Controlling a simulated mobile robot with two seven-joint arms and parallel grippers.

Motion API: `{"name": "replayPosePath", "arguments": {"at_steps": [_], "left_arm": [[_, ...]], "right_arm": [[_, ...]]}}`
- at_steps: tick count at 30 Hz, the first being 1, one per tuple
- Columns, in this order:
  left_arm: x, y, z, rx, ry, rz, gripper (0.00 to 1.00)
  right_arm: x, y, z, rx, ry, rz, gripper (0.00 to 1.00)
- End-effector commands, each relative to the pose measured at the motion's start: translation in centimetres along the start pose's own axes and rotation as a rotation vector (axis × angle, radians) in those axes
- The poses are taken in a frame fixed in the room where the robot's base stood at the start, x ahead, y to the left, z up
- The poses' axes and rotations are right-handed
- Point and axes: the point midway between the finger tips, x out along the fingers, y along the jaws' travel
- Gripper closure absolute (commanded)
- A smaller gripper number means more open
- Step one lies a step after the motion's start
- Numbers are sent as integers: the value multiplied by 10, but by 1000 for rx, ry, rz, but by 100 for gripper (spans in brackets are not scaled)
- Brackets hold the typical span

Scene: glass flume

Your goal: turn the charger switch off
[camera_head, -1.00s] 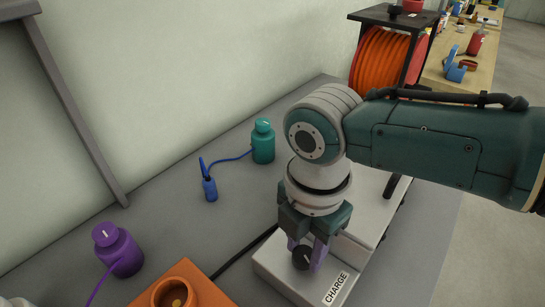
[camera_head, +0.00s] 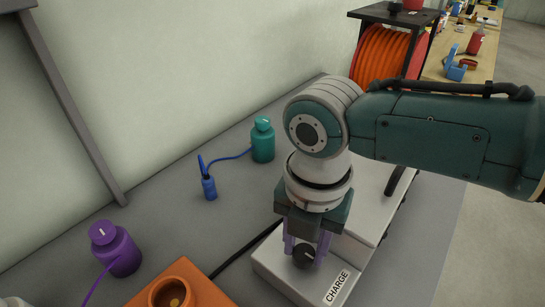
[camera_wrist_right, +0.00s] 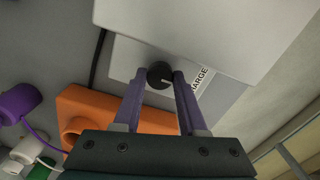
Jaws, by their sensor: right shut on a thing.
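The charger is a pale grey box with a CHARGE label (camera_head: 337,287) on its low front part. Its switch is a round black knob (camera_head: 304,254) with a light mark line, on top of that low part. My right gripper (camera_head: 304,258) points down with its purple fingers on both sides of the knob, shut on it. In the right wrist view the knob (camera_wrist_right: 160,76) sits between the two purple fingertips, and the label shows partly behind the right finger. My left gripper is not in view.
An orange block (camera_head: 205,285) with a round socket stands left of the charger. A purple bottle (camera_head: 117,250), a teal bottle (camera_head: 262,140) and a blue nozzle (camera_head: 208,188) stand on the grey bench. A black cable (camera_head: 240,252) runs to the charger. An orange reel (camera_head: 385,55) is behind.

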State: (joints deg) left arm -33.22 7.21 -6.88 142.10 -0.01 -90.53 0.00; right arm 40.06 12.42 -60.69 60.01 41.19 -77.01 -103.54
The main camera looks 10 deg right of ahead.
Motion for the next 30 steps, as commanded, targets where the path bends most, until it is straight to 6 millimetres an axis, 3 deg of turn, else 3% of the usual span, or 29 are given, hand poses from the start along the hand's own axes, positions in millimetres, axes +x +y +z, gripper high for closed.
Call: {"name": "replayPosePath", "arguments": {"at_steps": [7, 8, 11, 20, 30], "left_arm": [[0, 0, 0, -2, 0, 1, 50], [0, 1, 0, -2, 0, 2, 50], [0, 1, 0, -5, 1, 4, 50], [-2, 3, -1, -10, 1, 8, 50], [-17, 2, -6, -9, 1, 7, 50]], "right_arm": [[-1, 1, 0, -3, 1, 1, 100], [-1, 1, 0, -3, 1, 1, 57], [-1, 1, 0, -3, 1, 1, 46], [-5, 0, 0, -1, 0, 1, 46], [-67, 1, 1, -3, -2, 4, 46]]}}
